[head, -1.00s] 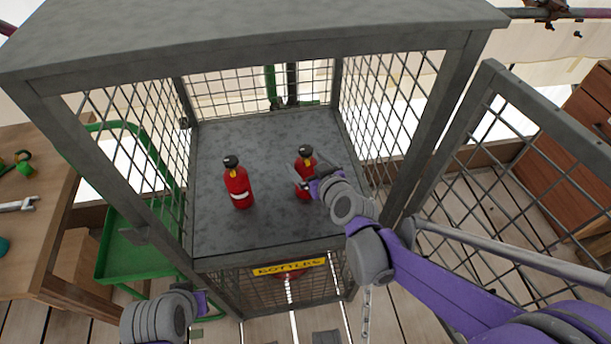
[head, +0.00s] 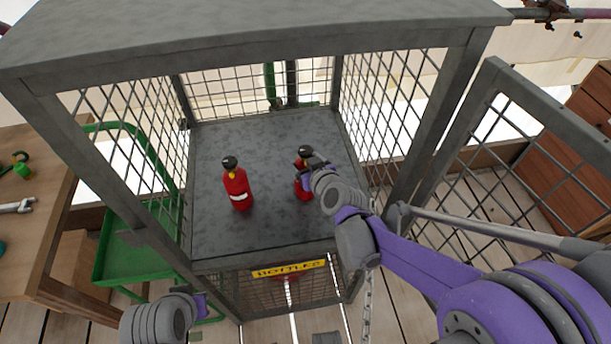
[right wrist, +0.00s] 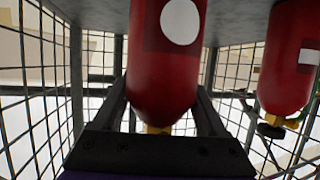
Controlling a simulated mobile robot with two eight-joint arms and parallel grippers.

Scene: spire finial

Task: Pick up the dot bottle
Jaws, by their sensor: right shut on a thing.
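The dot bottle (head: 303,188) is a red bottle with a black top and some yellow at its neck. It stands upright on the right part of the cage shelf. In the right wrist view the dot bottle (right wrist: 165,60) appears upside down, with a white round dot facing the camera. My right gripper (head: 308,168) is shut on it near the neck, one finger on each side. A second red bottle (head: 238,188) with a white band stands to its left, apart from it. My left gripper (head: 201,304) is at the bottom left, its fingers not clearly seen.
The grey mesh cage (head: 455,95) has a roof above the shelf (head: 265,140) and its door (head: 550,130) swung open at right. A yellow label (head: 288,269) is on the shelf front. A green cart (head: 125,255) and a wooden bench (head: 40,240) are at left.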

